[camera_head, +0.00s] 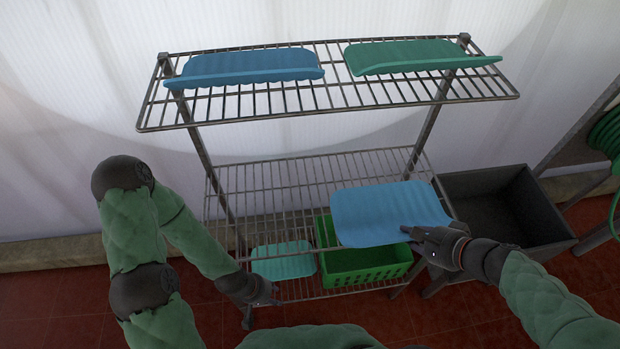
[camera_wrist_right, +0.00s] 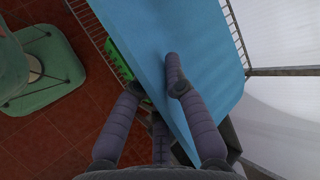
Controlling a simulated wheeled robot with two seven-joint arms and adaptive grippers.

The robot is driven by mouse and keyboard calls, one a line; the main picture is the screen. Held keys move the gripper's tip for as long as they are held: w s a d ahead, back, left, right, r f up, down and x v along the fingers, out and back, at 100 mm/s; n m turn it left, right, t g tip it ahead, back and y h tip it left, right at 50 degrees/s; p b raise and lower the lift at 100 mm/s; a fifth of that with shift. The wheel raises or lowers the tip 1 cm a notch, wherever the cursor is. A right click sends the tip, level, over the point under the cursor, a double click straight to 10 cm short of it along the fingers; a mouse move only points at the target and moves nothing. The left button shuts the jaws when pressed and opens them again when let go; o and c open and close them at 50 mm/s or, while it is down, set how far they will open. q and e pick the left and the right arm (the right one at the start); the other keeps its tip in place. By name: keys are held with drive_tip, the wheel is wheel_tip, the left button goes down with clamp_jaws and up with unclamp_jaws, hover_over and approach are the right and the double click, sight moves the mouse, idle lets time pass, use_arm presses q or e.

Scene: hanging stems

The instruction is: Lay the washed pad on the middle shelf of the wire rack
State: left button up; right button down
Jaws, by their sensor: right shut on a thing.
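My right gripper (camera_head: 412,236) is shut on the near right corner of a blue pad (camera_head: 380,212). The pad is roughly flat, in front of and partly over the right side of the middle shelf (camera_head: 270,185) in the head view. I cannot tell if it touches the wires. In the right wrist view the pad (camera_wrist_right: 165,45) runs away from my fingers (camera_wrist_right: 150,85), one of them lying over its face. The visible part of the middle shelf is bare. My left gripper (camera_head: 268,297) is low by the rack's left front; its fingers are too small to judge.
The wire rack's top shelf (camera_head: 335,95) holds a blue pad (camera_head: 248,66) and a green pad (camera_head: 410,56). Below are a turquoise pad (camera_head: 284,262) and a green basket (camera_head: 365,279). A dark grey basin (camera_head: 535,215) stands close on the right, a green hose (camera_head: 607,135) beyond.

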sight(402, 209)
drive_tip(key=shift+w+r, duration=0.1)
drive_tip(key=w+f, duration=0.1)
drive_tip(key=w, duration=0.2)
drive_tip(key=w+d+f+b, duration=0.1)
drive_tip(key=w+f, duration=0.1)
drive_tip(key=w, duration=0.1)
drive_tip(key=w+d+f, duration=0.1)
drive_tip(key=w, duration=0.2)
drive_tip(key=shift+d+f+b, duration=0.2)
drive_tip(key=shift+f+b, duration=0.1)
drive_tip(key=w+f, duration=0.2)
drive_tip(key=w+d+f+b, duration=0.1)
drive_tip(key=w+f, duration=0.1)
drive_tip(key=shift+d+f, duration=0.1)
drive_tip(key=shift+f, duration=0.3)
drive_tip(key=shift+w+f+b, duration=0.2)
drive_tip(key=shift+f+b, duration=0.15)
drive_tip(key=shift+f, duration=0.1)
drive_tip(key=shift+d+f+b, duration=0.1)
drive_tip(key=shift+f+b, duration=0.3)
drive_tip(key=shift+f, duration=1)
drive_tip(key=shift+f, duration=0.1)
drive_tip(key=c, duration=1.3)
unclamp_jaws()
